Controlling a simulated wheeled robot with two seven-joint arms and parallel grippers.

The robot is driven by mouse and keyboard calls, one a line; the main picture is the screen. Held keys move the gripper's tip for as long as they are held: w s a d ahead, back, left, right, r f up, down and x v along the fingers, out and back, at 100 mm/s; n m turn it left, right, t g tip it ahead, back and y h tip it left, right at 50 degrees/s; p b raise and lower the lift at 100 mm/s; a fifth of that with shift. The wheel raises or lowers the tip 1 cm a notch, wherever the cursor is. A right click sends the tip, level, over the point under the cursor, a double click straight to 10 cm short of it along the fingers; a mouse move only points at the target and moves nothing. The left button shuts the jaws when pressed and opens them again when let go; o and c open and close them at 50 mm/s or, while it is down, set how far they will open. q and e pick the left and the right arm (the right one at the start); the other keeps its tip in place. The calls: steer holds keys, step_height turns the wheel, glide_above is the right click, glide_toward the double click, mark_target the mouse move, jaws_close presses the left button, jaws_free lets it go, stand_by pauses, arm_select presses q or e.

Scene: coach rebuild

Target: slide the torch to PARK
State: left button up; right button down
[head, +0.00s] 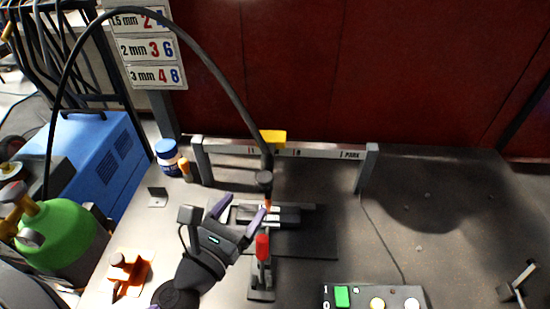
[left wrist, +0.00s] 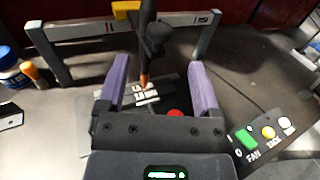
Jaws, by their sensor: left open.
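The torch (head: 265,182) is a black body with an orange-copper tip, with a black hose curving up from its top. It hangs at a yellow carriage (head: 272,138) on the grey rail (head: 320,152), left of the rail's middle. The PARK mark (head: 350,154) is at the rail's right end. My left gripper (head: 245,206) is open, just in front of and left of the torch. In the left wrist view the torch (left wrist: 155,40) stands beyond the gap between the purple fingers (left wrist: 158,70); contact cannot be seen. My right gripper is not in view.
A red-handled clamp (head: 262,247) stands just right of my left gripper, by metal pieces on a dark plate (head: 315,240). A switch box (head: 375,297) is at the front. A blue-white jar (head: 167,153) stands left of the rail. The table at right is mostly clear.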

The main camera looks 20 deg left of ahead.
mark_target(261, 183)
arm_select(q)
steer(key=w+p, duration=0.1)
steer(key=w, duration=0.3)
steer(key=w+p, duration=0.1)
steer(key=w, duration=0.3)
steer(key=shift+w+d, duration=0.2)
steer(key=shift+w, duration=0.05)
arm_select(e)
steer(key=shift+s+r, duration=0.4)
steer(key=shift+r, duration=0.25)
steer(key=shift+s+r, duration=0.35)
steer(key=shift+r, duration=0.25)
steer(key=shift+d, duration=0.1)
arm_select(q)
jaws_close()
